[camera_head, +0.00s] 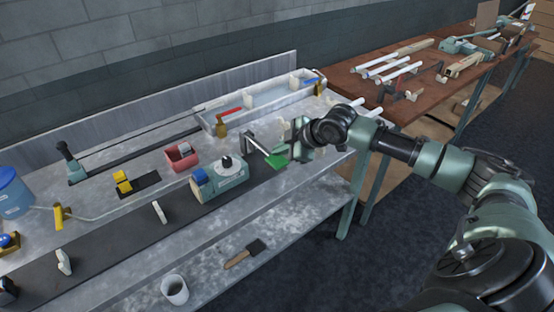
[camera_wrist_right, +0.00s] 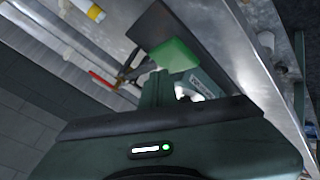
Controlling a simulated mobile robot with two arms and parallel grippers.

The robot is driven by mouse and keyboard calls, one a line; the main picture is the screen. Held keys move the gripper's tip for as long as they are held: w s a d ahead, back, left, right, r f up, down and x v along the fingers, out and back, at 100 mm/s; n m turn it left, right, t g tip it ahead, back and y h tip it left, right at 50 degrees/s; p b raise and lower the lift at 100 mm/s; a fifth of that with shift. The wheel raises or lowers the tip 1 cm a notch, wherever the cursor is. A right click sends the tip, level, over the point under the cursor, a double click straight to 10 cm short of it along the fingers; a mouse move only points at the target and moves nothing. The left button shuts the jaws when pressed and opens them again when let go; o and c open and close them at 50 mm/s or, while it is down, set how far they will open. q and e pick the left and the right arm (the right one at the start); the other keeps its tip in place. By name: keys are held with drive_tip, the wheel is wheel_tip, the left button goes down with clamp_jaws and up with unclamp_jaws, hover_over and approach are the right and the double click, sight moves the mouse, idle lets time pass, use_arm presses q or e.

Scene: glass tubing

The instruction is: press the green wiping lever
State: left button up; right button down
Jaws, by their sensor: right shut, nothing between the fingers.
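The green wiping lever (camera_head: 277,161) is a flat green paddle at the end of a dark arm, over the front part of the metal bench. Its green pad also shows in the right wrist view (camera_wrist_right: 175,55), just beyond the fingers. My right gripper (camera_head: 296,151) is shut and empty, right beside the paddle on its right side. I cannot tell whether it touches the paddle. In the right wrist view the closed fingers (camera_wrist_right: 157,88) point at the pad. My left gripper is not in view.
A teal machine (camera_head: 220,177) stands left of the lever, with a red box (camera_head: 181,157) behind it. A red-handled brass valve (camera_head: 222,124) is at the back, by a shallow tray (camera_head: 262,103). A brush (camera_head: 244,254) and white cup (camera_head: 174,289) are on the lower front ledge.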

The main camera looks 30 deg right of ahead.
sight(282, 162)
drive_tip(key=shift+f, duration=0.1)
idle(0.5)
drive_tip(key=shift+f, duration=0.3)
drive_tip(key=shift+s+f+b, duration=0.1)
drive_tip(key=shift+f+b, duration=0.55)
drive_tip(key=shift+f, duration=1.75)
idle(1.7)
drive_tip(key=shift+r, duration=0.15)
idle(0.4)
drive_tip(key=shift+r+p, duration=2.65)
drive_tip(key=shift+p, duration=0.05)
wheel_tip(282, 162, up, 5)
drive_tip(key=p, duration=0.5)
drive_tip(key=shift+r, duration=0.1)
